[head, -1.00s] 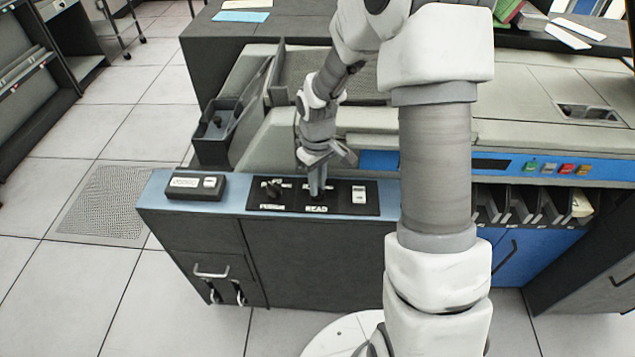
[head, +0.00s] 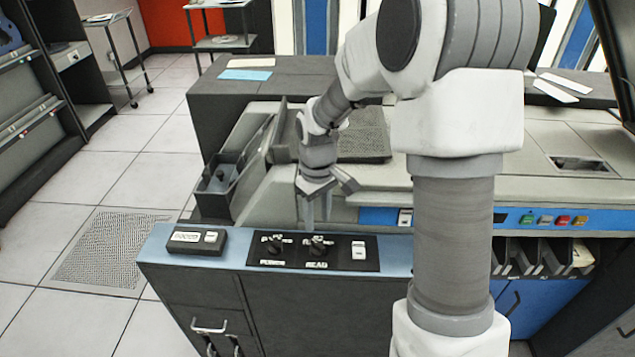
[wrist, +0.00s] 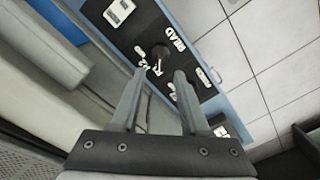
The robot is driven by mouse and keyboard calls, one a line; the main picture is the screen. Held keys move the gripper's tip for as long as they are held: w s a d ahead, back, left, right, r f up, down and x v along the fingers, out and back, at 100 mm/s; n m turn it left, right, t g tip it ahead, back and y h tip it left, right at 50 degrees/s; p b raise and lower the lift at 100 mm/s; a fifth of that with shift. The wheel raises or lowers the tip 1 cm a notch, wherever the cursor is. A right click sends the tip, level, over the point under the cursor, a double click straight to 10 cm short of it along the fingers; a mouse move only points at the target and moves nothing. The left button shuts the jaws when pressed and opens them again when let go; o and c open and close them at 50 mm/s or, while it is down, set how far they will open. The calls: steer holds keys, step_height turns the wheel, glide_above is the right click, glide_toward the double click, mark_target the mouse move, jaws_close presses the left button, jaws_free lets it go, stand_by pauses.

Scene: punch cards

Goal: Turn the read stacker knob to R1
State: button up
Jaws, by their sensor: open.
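The black read knob (head: 318,246) sits on the black control panel (head: 345,262) above the white READ label. It also shows in the wrist view (wrist: 160,51), beyond my fingertips, with small white position marks beside it. My gripper (head: 317,222) is open and empty, pointing down, above and slightly behind the knob in the head view. In the wrist view its two fingers (wrist: 160,76) are apart, with nothing between them.
A similar punch knob (head: 274,244) is just left of the read knob. A white switch (head: 358,250) is to its right. A small dark box (head: 197,241) with white labels sits on the blue ledge. The grey machine body (head: 262,185) rises behind the panel.

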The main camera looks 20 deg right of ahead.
step_height(320, 180, up, 9)
steer(key=p, duration=0.1)
steer(key=shift+r, duration=0.2)
steer(key=s+r+m+t+p, duration=0.5)
steer(key=s+r+p, duration=0.2)
steer(key=s+r, duration=1.1)
steer(key=s, duration=0.2)
steer(key=shift+s+r+t, duration=0.15)
steer(key=shift+s+t, duration=0.15)
steer(key=shift+s, duration=0.1)
